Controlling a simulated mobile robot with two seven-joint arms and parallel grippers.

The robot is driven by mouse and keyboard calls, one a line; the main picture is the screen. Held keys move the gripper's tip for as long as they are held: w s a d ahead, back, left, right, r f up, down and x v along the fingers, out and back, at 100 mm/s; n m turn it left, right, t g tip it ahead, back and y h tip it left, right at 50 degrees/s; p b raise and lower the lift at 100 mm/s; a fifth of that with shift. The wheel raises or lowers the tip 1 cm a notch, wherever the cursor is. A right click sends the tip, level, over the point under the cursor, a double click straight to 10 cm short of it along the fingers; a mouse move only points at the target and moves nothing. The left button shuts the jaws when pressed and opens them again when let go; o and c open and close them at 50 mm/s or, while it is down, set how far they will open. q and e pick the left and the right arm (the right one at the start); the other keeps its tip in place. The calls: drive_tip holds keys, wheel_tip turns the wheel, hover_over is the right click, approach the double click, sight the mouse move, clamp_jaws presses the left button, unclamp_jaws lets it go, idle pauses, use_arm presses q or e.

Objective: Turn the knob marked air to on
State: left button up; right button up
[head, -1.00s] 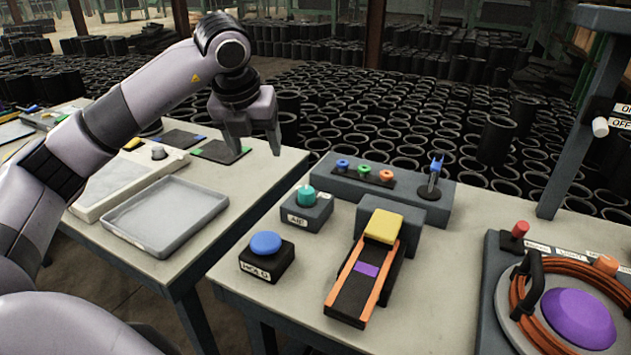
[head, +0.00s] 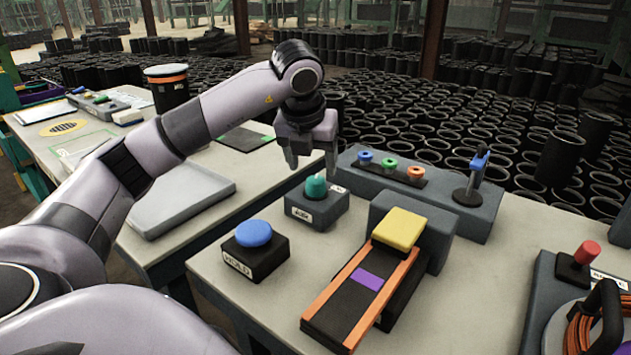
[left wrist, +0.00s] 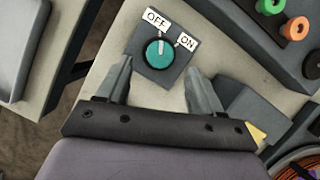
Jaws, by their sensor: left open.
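The teal air knob (head: 316,187) sits on a small grey box (head: 318,211) with a white label on its front. In the left wrist view the knob (left wrist: 158,56) is between the OFF label (left wrist: 156,19) and the ON label (left wrist: 186,41). Its white mark points up, nearer to OFF than to ON. My left gripper (head: 310,164) is open and empty, pointing down above and just behind the knob in the head view. In the left wrist view its fingers (left wrist: 160,85) stand apart, with the knob ahead of the gap. My right gripper is in neither view.
A blue button box (head: 254,234) stands front left of the knob box. A ramp with a yellow block (head: 398,229) stands to the right. Behind is a grey panel (head: 440,200) with coloured knobs and a blue lever (head: 480,161). A tray (head: 183,200) lies on the left table.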

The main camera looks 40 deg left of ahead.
sight(315, 179)
use_arm(q)
drive_tip(key=x, duration=0.4)
drive_tip(key=shift+w+a+f, duration=0.1)
drive_tip(key=shift+w+f, duration=0.05)
drive_tip(key=shift+f, duration=0.25)
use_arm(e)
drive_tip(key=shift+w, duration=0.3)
use_arm(q)
drive_tip(key=shift+c, duration=0.3)
drive_tip(key=c, duration=1)
drive_tip(key=shift+o, duration=0.2)
